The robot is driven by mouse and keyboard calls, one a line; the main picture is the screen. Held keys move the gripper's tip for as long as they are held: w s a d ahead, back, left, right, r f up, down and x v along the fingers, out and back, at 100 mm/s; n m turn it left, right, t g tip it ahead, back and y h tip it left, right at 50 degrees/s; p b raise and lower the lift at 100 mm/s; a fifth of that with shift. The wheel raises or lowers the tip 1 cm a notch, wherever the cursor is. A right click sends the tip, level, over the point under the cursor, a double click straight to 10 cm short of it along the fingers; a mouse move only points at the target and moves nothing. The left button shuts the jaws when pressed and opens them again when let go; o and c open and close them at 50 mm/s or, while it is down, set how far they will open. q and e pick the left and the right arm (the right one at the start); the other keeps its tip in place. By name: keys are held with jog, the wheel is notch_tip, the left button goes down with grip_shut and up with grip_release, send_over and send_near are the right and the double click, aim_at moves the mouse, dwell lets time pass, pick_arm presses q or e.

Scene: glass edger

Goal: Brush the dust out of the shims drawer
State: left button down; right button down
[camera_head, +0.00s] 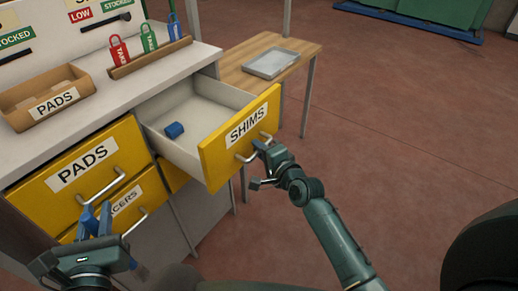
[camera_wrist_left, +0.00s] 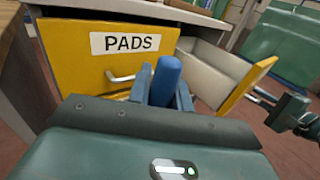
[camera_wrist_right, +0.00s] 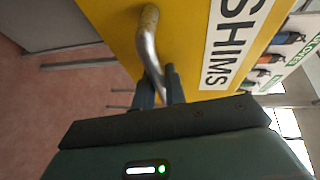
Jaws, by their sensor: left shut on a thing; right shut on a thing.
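The yellow-fronted shims drawer (camera_head: 217,150) is pulled open, and its pale inside shows a small blue cylinder (camera_head: 174,130) lying on the floor near the left wall. I cannot make out dust at this size. My right gripper (camera_wrist_right: 160,90) is shut on the drawer's metal handle (camera_wrist_right: 148,45); it also shows at the drawer front in the head view (camera_head: 260,150). My left gripper (camera_head: 93,222) is shut on a blue rounded handle (camera_wrist_left: 167,78), in front of the pads and spacers drawers. The lower end of the blue handle is hidden, so whether it is a brush is unclear.
The closed pads drawer (camera_head: 84,165) and a lower drawer (camera_head: 127,203) are left of the open one. A cardboard pads box (camera_head: 45,98) and a rack of coloured tags (camera_head: 150,58) stand on the worktop. A grey tray (camera_head: 271,63) lies on a wooden table behind.

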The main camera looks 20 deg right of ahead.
jog(key=s+d, duration=0.1)
jog(key=s, duration=0.1)
jog(key=s+d+p, duration=0.1)
jog(key=d, duration=0.1)
jog(key=shift+s, duration=0.4)
jog(key=c, duration=1.7)
grip_release()
jog(key=v, duration=1.2)
